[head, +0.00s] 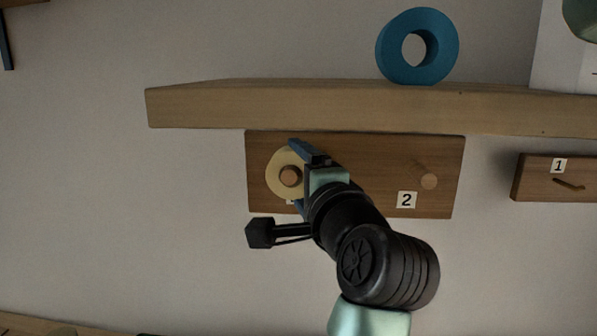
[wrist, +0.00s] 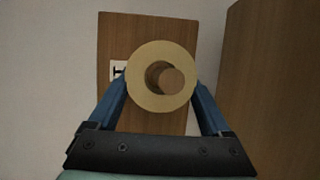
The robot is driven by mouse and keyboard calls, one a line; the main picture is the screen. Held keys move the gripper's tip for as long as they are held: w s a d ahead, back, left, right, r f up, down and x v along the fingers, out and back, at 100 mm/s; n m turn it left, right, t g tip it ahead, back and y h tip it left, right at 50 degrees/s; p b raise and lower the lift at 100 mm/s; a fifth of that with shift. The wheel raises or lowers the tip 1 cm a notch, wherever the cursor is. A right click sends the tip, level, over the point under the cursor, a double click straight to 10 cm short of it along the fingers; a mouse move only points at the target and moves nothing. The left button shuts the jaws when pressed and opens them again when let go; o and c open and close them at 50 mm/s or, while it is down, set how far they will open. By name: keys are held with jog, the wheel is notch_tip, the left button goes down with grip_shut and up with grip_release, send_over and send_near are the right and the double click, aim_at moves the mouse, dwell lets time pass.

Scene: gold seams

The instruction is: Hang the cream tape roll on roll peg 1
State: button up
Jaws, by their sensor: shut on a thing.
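The cream tape roll (head: 274,178) is in front of the left part of the wooden peg board (head: 365,150), and it also shows in the wrist view (wrist: 143,92). The round end of roll peg 1 (head: 290,176) shows in the roll's hole; in the wrist view the peg (wrist: 172,80) appears to pass through the hole, so the roll looks to be around it. My gripper (wrist: 162,88) is shut on the roll, one blue finger on each side. The label 1 (wrist: 117,70) is partly covered. I cannot tell whether the roll touches the board.
A wooden shelf (head: 330,105) juts out just above the board, with a blue ring (head: 389,60) standing on it. Roll peg 2 (head: 428,181) is empty, above its label (head: 406,200). Another small board (head: 530,178) with a slanted peg, labelled 1, is at the right.

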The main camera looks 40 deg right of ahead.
jog(key=o, duration=1.2)
jog(key=shift+s+a+f+b, duration=0.1)
jog(key=shift+s+a+b, duration=0.1)
jog(key=shift+s+b, duration=0.2)
jog(key=b+v, duration=0.4)
jog(key=v, duration=0.8)
jog(key=shift+b, duration=0.35)
